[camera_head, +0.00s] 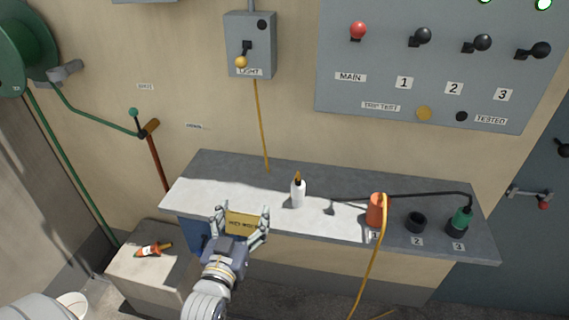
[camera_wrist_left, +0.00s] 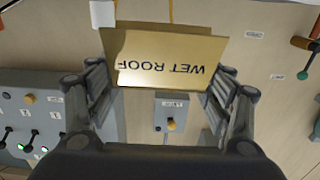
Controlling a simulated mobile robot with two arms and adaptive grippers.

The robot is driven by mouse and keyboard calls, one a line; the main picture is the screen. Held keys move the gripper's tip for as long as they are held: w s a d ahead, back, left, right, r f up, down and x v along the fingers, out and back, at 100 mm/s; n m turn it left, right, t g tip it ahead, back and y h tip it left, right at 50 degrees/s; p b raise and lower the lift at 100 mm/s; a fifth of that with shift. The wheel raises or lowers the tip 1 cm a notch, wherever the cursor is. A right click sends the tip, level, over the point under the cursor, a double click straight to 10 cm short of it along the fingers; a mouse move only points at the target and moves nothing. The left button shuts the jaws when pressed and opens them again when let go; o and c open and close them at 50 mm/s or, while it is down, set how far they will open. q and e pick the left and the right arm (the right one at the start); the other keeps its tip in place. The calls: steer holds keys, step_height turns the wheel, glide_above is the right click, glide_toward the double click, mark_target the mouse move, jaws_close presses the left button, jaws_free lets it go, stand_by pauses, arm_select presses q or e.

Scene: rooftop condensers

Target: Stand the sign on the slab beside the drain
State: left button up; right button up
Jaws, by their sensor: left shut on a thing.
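My left gripper (camera_head: 243,226) is shut on the yellow sign (camera_head: 243,220), a small panel with dark lettering. In the head view it is near the front edge of the grey bench top, towards its left end. In the left wrist view the sign (camera_wrist_left: 165,58) is between the two fingers, and its words "WET ROOF" appear upside down. It looks like a folded panel with a second yellow face behind. Whether it touches the bench is unclear. I cannot make out a drain or a slab beside it. My right gripper is not in view.
The grey bench top (camera_head: 232,183) holds a white bottle (camera_head: 298,193), an orange plug (camera_head: 375,210) with a yellow cable, a black socket (camera_head: 416,222) and a green plug (camera_head: 461,220). A low block (camera_head: 130,270) at left bears a lying bottle (camera_head: 150,250). A switch panel (camera_head: 400,90) is behind.

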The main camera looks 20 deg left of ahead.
arm_select(q)
steer(key=s+d+r+m+h, duration=0.2)
steer(key=s+d+r+h, duration=0.1)
steer(key=s+d, duration=0.6)
steer(key=shift+s+d+m+h, duration=0.25)
steer(key=shift+d+h, duration=0.25)
steer(key=shift+d, duration=0.7)
steer(key=shift+w, duration=0.1)
